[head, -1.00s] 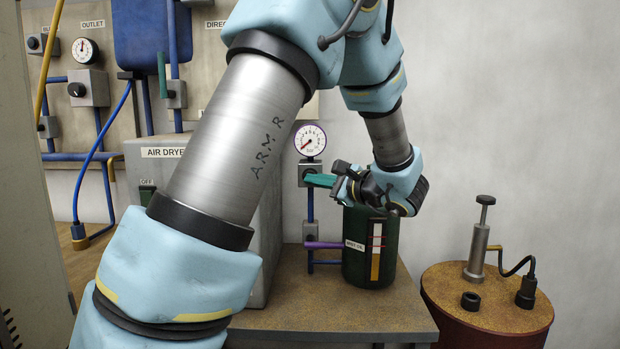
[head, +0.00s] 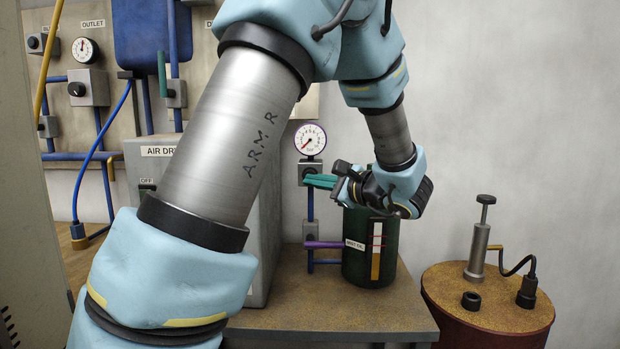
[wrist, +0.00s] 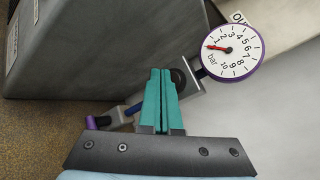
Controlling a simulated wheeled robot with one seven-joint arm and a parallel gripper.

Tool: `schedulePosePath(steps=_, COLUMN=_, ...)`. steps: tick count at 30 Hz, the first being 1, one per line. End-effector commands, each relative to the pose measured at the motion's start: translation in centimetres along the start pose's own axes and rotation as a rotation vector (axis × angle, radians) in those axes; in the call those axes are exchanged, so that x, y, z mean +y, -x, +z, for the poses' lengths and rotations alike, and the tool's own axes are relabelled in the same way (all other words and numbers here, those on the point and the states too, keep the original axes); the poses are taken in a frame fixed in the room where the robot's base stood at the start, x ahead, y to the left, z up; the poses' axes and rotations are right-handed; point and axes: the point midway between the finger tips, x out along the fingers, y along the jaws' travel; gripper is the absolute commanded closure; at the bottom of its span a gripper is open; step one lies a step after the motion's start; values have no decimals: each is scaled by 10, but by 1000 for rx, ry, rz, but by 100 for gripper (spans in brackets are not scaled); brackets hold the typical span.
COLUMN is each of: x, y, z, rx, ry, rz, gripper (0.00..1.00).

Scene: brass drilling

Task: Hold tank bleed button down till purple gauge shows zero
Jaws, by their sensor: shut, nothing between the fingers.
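The purple-rimmed gauge (head: 310,139) is on a grey block (head: 311,170) at the picture's centre. In the wrist view the gauge (wrist: 229,51) reads in bar, and its red needle lies at the low end, close to zero. A round black part (wrist: 178,79), probably the button, shows beside my fingers on the block below the gauge, partly hidden by them. My gripper (head: 308,181) has its teal fingers shut and empty, pointing left at the block. It also shows in the wrist view (wrist: 160,72). I cannot tell whether the tips touch the button or press it.
A dark green tank (head: 356,268) stands under my wrist on the brown bench (head: 340,316). A purple lever (head: 322,245) sticks out left of it. The grey air dryer (head: 260,230) stands at left, partly behind my arm. A red drum (head: 480,320) is at right.

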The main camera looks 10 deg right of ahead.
Motion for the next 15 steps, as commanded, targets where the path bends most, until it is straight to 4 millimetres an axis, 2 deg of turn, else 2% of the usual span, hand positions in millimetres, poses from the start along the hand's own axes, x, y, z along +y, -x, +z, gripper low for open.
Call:
schedulePosePath(steps=6, x=2, y=2, z=1, rx=0, ry=0, rz=0, gripper=100)
schedulePosePath(steps=15, x=16, y=21, z=15, rx=1, ry=0, rz=-1, gripper=100)
